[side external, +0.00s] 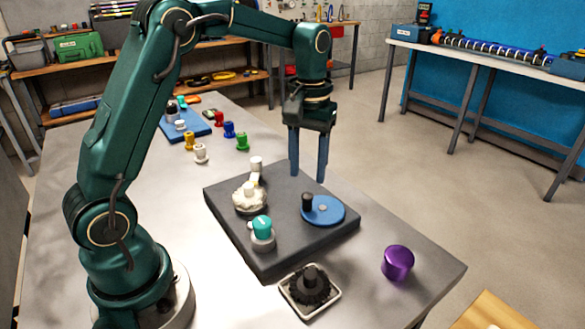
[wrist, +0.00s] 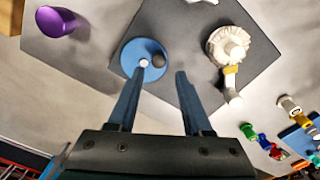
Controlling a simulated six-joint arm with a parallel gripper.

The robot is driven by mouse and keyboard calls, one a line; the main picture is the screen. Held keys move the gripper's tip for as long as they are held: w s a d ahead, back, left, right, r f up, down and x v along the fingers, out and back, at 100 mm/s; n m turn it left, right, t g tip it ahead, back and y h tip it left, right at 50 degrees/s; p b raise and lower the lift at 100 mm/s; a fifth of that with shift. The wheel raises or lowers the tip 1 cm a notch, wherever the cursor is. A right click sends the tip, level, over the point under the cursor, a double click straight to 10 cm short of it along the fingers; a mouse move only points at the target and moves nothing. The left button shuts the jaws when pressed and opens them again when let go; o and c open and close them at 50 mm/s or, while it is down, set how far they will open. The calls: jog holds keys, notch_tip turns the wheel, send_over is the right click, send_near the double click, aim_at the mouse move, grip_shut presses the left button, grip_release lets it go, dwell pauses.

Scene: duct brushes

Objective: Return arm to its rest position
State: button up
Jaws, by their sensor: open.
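My gripper (side external: 308,176) is open and empty, pointing down above the back right part of a dark square board (side external: 270,267). Its two blue-grey fingers also show in the wrist view (wrist: 158,85), spread apart with nothing between them. On the board are a blue disc with a black knob (side external: 325,212), a white round brush-like part (side external: 249,199) with a white and yellow piece behind it, and a teal-topped grey knob (side external: 262,230). The blue disc shows in the wrist view (wrist: 140,50) just beyond the left finger, apart from it.
A purple cylinder (side external: 398,262) stands near the table's right edge. A square tray with a black brush-like part (side external: 310,290) sits at the front. Several coloured pegs (side external: 229,130) and a blue mat (side external: 178,130) are at the back left. The table (side external: 150,215) is clear left of the board.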

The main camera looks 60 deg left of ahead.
jog(key=shift+d+r, duration=0.1)
jog(key=shift+r, duration=0.15)
jog(key=s+d+r+m+t, duration=0.2)
jog(key=s+d+r+t, duration=0.15)
jog(key=s+r, duration=0.4)
jog(key=s+d+f+m+t, duration=0.2)
jog(key=s+f+m, duration=0.1)
jog(key=s, duration=0.6)
jog(key=shift+f+m, duration=0.4)
jog(key=shift+m, duration=0.1)
